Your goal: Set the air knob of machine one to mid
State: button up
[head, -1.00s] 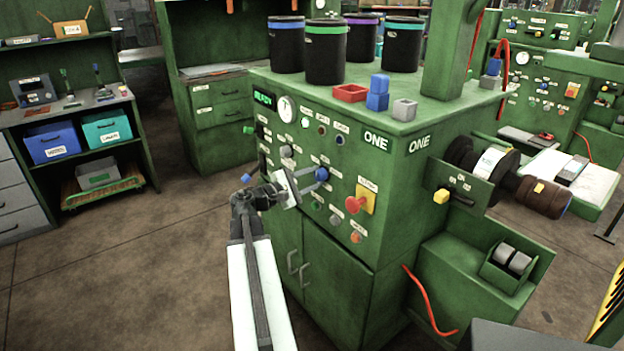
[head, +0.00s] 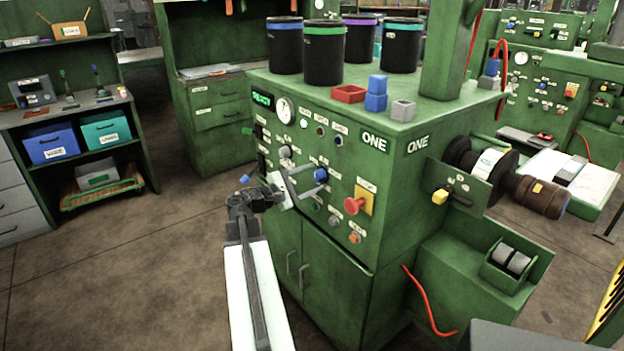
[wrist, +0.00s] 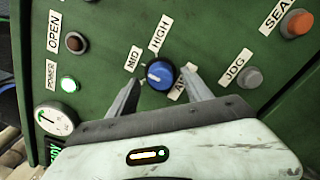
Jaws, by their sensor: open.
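The blue air knob (head: 321,175) is on the front panel of green machine one (head: 345,240). In the wrist view the knob (wrist: 160,76) has MID and HIGH labels near it and an AIR label partly hidden by a finger. Its white mark points left in that view, to the side where the MID label (wrist: 132,60) is. My gripper (head: 305,180) is open in front of the panel. In the wrist view its fingers (wrist: 161,80) stand apart on either side of the knob, with gaps between them and it.
A red emergency-type button on a yellow plate (head: 366,199) is right of the knob. Open floor (head: 150,280) lies to the left.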

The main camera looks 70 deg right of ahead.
jog(key=v, duration=0.7)
